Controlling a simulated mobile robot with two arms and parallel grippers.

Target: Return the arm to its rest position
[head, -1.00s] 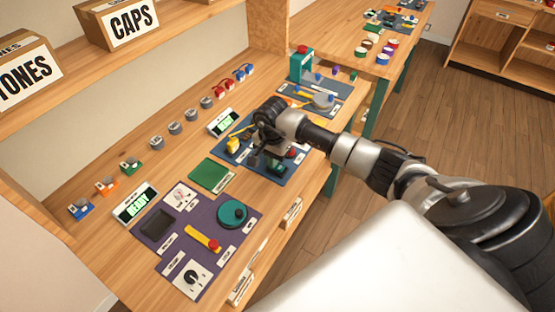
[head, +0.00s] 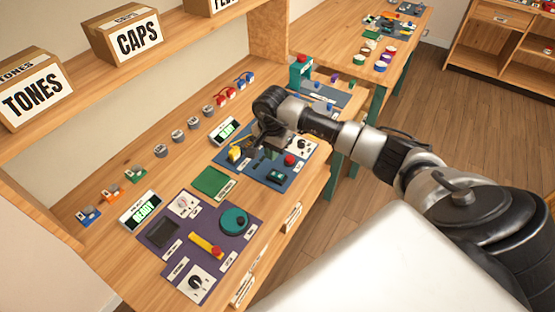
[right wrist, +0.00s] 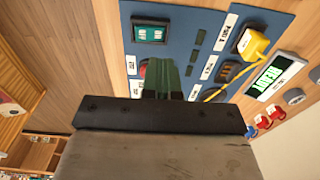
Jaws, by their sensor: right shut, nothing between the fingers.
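My right arm reaches in from the right in the head view, its dark wrist bent down over the blue panel (head: 285,180). My right gripper (head: 262,140) is above the panel's back part, partly hidden by the wrist. In the right wrist view my right gripper (right wrist: 168,82) is shut and empty, its fingers over the blue panel (right wrist: 205,20). A green switch (right wrist: 149,31), a yellow plug (right wrist: 253,43) and a lit display (right wrist: 273,76) lie beyond the fingers. My left gripper is not in view.
A purple panel (head: 222,262) with a teal dial (head: 234,221) and a yellow lever (head: 206,245) lies nearer on the bench. A shelf with a CAPS box (head: 133,36) and a TONES box (head: 33,92) runs above. Open floor (head: 450,120) lies right of the bench.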

